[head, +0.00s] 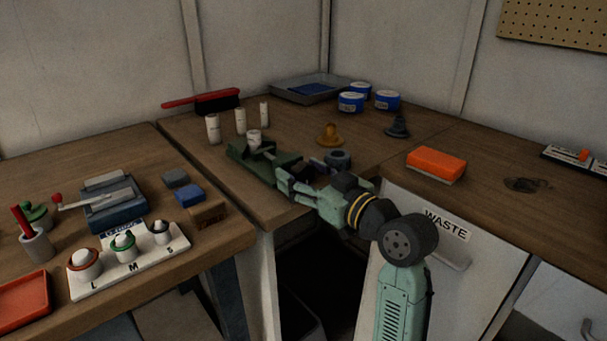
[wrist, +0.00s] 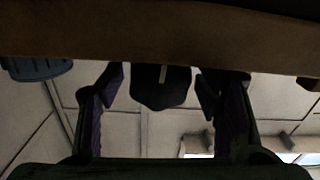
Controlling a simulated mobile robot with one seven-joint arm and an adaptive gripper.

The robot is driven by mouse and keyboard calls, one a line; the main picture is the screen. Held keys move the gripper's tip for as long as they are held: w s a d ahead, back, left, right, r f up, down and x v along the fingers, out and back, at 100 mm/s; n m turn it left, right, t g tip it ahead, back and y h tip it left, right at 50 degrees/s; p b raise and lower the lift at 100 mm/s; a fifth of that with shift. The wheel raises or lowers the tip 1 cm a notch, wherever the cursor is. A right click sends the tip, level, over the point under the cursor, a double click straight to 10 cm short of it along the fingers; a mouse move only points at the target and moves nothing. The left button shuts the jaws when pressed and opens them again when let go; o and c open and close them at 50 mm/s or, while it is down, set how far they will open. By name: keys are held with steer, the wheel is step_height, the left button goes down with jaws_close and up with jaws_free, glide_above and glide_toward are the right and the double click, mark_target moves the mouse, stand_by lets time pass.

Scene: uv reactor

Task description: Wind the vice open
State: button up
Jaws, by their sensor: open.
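The green vice (head: 245,156) is on the middle bench near its front edge. A pale cup-like piece (head: 253,135) shows at its jaws; I cannot tell whether it is gripped. My gripper (head: 290,180) is at the front end of the vice, by the bench edge, and partly hides it. In the wrist view my gripper (wrist: 160,84) is open, its two purple-padded fingers apart. A dark rounded part with a pale bar (wrist: 162,76) shows between them, perhaps the vice's screw end. I cannot tell whether the fingers touch it.
Several pale cylinders (head: 240,120) stand behind the vice. The bench edge (wrist: 160,38) spans the top of the wrist view. An orange block (head: 436,165) lies farther right.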

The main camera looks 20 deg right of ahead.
stand_by(0.3)
steer(key=v, duration=1.2)
